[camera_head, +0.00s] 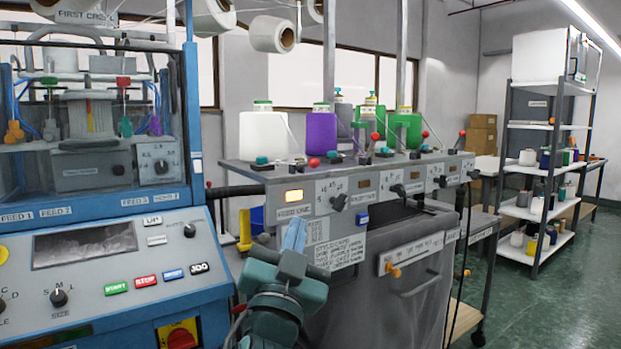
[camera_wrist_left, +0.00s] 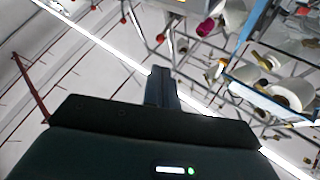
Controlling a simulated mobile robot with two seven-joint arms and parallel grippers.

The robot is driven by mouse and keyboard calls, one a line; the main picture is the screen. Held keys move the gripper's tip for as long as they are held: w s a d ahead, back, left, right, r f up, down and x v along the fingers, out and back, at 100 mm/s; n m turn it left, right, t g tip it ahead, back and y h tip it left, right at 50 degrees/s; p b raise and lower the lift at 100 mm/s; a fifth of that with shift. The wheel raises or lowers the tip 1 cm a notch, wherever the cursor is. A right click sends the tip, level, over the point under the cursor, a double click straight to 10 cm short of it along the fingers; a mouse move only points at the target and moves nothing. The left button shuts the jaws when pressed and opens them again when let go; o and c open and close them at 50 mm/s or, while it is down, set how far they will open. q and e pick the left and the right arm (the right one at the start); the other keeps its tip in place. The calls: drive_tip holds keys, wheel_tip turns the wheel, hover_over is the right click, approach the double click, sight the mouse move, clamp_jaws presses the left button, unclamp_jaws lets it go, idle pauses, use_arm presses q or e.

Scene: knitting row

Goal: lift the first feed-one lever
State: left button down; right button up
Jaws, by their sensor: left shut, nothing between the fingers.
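My left gripper (camera_head: 294,235) stands in front of the grey feed unit (camera_head: 300,178), its blue fingers pointing up and together, with nothing between them. In the left wrist view the closed fingers (camera_wrist_left: 163,88) point toward the ceiling and overhead rails. I cannot tell for sure whether this is the first feed-one lever. The gripper is below the lever and apart from it. My right gripper is not in view.
The blue knitting machine (camera_head: 110,270) with its control panel fills the left. Several spools hang overhead. Shelves (camera_head: 545,150) stand at the right, with open green floor before them.

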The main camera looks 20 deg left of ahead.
sight(313, 166)
use_arm(q)
drive_tip(key=p+x, duration=0.2)
drive_tip(key=x, duration=1)
drive_tip(key=shift+w+r, duration=0.1)
drive_tip(key=shift+w, duration=0.05)
drive_tip(key=shift+w+a+r, duration=0.1)
drive_tip(key=shift+w+r, duration=0.1)
drive_tip(key=shift+w, duration=0.4)
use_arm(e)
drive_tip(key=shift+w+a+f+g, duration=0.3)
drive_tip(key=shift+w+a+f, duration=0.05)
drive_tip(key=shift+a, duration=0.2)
use_arm(q)
drive_tip(key=shift+r, duration=0.1)
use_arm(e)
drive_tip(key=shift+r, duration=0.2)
